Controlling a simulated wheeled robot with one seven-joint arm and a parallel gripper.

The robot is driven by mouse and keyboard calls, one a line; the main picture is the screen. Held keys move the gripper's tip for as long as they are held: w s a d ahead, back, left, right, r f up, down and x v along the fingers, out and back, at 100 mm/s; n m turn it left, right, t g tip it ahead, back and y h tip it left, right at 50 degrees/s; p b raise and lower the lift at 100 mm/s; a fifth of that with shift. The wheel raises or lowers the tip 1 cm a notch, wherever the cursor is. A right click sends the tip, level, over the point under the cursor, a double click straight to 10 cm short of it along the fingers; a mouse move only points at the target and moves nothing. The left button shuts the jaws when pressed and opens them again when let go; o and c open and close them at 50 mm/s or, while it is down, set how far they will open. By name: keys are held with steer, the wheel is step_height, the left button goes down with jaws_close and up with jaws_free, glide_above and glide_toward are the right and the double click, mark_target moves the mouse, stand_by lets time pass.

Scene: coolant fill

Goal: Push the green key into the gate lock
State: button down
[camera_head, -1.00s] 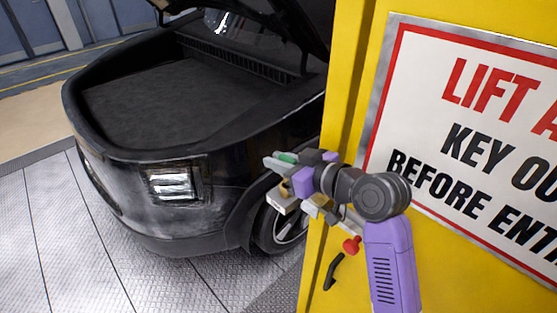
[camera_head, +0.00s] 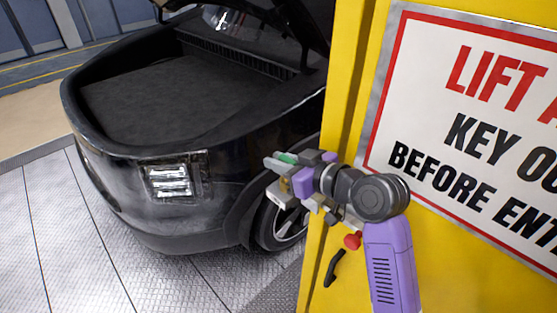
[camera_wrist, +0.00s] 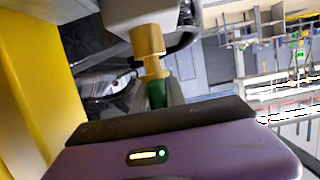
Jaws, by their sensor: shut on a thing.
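The green key (camera_head: 287,158) is between the fingers of my gripper (camera_head: 281,161), beside the edge of the yellow gate post. In the wrist view the green key (camera_wrist: 157,93) is partly hidden by my gripper (camera_wrist: 158,98). A brass part (camera_wrist: 149,42) runs in line from the key to a pale grey block, which looks like the gate lock (camera_wrist: 135,12). The lock (camera_head: 281,196) also shows in the head view, just below my gripper. I cannot tell how deep the key sits in it.
The yellow post (camera_head: 345,75) carries a large warning sign (camera_head: 460,130). A red knob (camera_head: 352,241) and a black handle (camera_head: 334,267) are below my gripper. A black car (camera_head: 190,130) with an open front compartment stands behind. Open floor (camera_head: 90,250) lies at lower left.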

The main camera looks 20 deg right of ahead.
steer(key=shift+f+b, duration=0.55)
steer(key=shift+f, duration=0.25)
steer(key=c, duration=1.3)
jaws_free()
steer(key=v, duration=0.7)
steer(key=shift+s+b, duration=0.4)
steer(key=shift+b, duration=0.05)
steer(key=shift+r, duration=0.15)
